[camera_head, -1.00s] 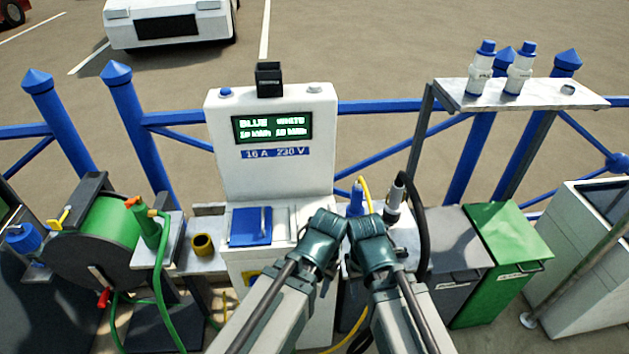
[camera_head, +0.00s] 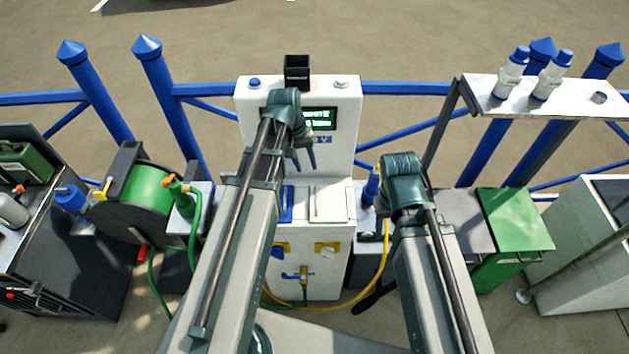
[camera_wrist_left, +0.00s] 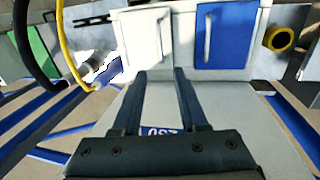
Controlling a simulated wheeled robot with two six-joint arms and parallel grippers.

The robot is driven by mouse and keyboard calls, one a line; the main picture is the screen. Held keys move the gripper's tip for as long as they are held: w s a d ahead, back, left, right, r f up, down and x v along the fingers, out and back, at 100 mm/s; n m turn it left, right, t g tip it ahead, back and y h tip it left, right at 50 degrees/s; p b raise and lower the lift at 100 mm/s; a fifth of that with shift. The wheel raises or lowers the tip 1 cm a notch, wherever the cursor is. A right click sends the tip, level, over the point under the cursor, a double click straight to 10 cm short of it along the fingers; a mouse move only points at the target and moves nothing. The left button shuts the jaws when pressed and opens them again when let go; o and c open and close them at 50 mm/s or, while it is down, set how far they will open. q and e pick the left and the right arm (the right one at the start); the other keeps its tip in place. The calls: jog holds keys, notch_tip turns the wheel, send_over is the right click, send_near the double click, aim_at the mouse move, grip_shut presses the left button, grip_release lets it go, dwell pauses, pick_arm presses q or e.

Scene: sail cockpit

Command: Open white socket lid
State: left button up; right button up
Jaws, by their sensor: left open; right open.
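The white socket lid (camera_head: 328,204) lies flat and shut on the ledge of the white power post, right of the blue lid (camera_head: 286,204). In the left wrist view, the white lid (camera_wrist_left: 144,42) shows a pale bar handle (camera_wrist_left: 165,36), with the blue lid (camera_wrist_left: 228,38) beside it. My left gripper (camera_head: 305,168) is open and empty in front of the post's upright panel, above the lids. Its fingers (camera_wrist_left: 160,76) point toward the white lid, apart from it. My right gripper (camera_head: 402,188) is right of the post; its fingertips are hidden.
A blue plug (camera_head: 370,186) and yellow cable (camera_head: 384,250) are between the post and my right gripper. A green hose reel (camera_head: 150,190) stands left, a green bin (camera_head: 515,225) right. A shelf (camera_head: 540,100) holds white-blue connectors. A yellow ring (camera_wrist_left: 278,38) is beside the blue lid.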

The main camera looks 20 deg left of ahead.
aim_at(316, 194)
pick_arm(q)
jog(key=shift+a+f, duration=0.1)
jog(key=d+f+b, duration=0.1)
jog(key=f+b, duration=0.8)
jog(key=d+f+b, duration=0.1)
jog(key=f+b, duration=0.3)
jog(key=shift+w+d+f+b, duration=0.2)
jog(key=shift+w+d+b, duration=0.1)
jog(key=shift+w+b, duration=0.1)
grip_shut()
dwell(1.2)
